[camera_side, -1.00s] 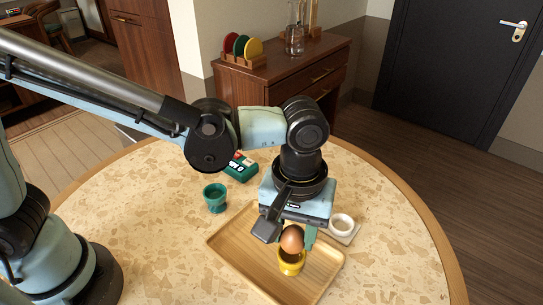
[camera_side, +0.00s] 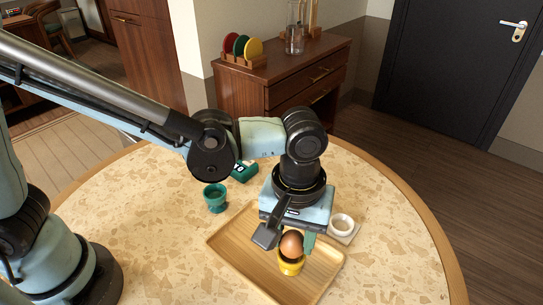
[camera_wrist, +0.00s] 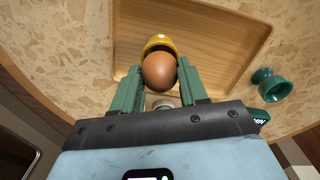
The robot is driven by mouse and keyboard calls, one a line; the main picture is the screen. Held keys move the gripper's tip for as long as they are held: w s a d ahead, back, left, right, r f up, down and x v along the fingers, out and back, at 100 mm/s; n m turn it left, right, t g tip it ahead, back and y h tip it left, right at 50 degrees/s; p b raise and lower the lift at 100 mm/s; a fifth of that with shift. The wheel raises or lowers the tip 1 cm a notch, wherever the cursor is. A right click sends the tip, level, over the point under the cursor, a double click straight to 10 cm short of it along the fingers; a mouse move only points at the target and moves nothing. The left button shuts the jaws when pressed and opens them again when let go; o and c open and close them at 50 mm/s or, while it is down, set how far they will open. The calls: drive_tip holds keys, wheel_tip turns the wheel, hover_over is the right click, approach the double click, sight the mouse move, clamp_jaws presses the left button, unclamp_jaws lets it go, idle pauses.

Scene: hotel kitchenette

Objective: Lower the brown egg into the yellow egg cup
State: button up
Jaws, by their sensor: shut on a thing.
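The brown egg (camera_side: 291,244) is held between the green fingers of my gripper (camera_side: 296,243). The yellow egg cup (camera_side: 291,266) stands on the wooden tray (camera_side: 236,259), and the egg's lower part is at the cup's mouth in the side view. Whether the egg touches the cup's seat cannot be told. In the wrist view the egg (camera_wrist: 160,71) sits between the two fingertips (camera_wrist: 160,77), with the yellow cup's rim (camera_wrist: 161,40) showing just beyond it. The egg hides most of the cup there.
A green egg cup (camera_side: 215,197) stands on the table left of the tray. A green box (camera_side: 243,170) lies behind it, partly hidden by my arm. A small white dish (camera_side: 342,224) stands right of my gripper, near the tray. The table's right side is clear.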

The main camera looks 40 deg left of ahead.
sight(293, 233)
drive_tip(key=shift+f, duration=0.9)
idle(0.4)
drive_tip(key=o, duration=0.8)
wheel_tip(293, 233, up, 12)
drive_tip(key=shift+f, duration=0.15)
drive_tip(key=shift+a, duration=0.15)
drive_tip(key=a+f+m+t, duration=0.1)
drive_tip(key=a+m+t, duration=0.1)
drive_tip(key=a, duration=1)
drive_tip(key=a+f+m+t, duration=0.2)
drive_tip(key=a+t, duration=0.3)
drive_tip(key=a, duration=0.8)
drive_tip(key=shift+w+f, duration=0.15)
drive_tip(key=shift+w, duration=0.1)
